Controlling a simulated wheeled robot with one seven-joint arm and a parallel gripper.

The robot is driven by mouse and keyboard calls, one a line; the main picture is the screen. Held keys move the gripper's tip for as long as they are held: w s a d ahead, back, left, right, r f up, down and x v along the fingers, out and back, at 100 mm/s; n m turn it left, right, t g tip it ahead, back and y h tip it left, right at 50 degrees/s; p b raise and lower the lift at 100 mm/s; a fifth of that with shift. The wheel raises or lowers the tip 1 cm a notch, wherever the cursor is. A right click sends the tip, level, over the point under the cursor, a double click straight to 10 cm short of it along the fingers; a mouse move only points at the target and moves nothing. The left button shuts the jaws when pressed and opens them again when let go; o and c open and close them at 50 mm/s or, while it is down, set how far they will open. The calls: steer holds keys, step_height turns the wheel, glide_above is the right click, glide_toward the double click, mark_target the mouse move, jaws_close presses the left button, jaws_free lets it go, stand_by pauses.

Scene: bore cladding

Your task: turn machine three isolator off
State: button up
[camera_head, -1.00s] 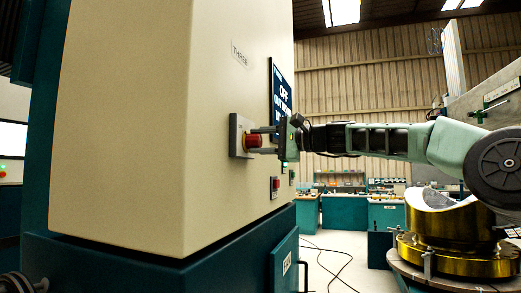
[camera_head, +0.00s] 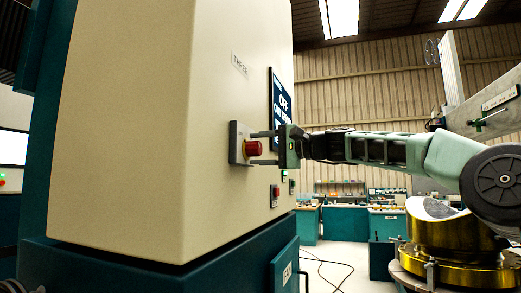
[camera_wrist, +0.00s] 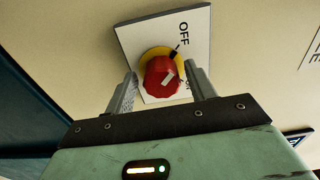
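The isolator is a red rotary knob (camera_head: 254,149) on a pale square plate (camera_head: 236,145) on the cream cabinet side, below a THREE label (camera_head: 240,64). OFF is printed at the plate's top right. A second label at the lower right is mostly hidden by a finger. My gripper (camera_head: 264,147) is open, with one finger either side of the knob. In the wrist view the fingers (camera_wrist: 164,88) show gaps to the knob; I see no contact.
A blue sign (camera_head: 282,115) is fixed to the cabinet close behind my gripper. A small red button box (camera_head: 275,195) sits below. A brass-coloured round part (camera_head: 445,235) stands at the right. A cable lies on the open floor beyond.

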steer(key=shift+d, duration=0.1)
steer(key=b+v, duration=0.6)
steer(key=v, duration=1.1)
steer(key=shift+s+d, duration=0.1)
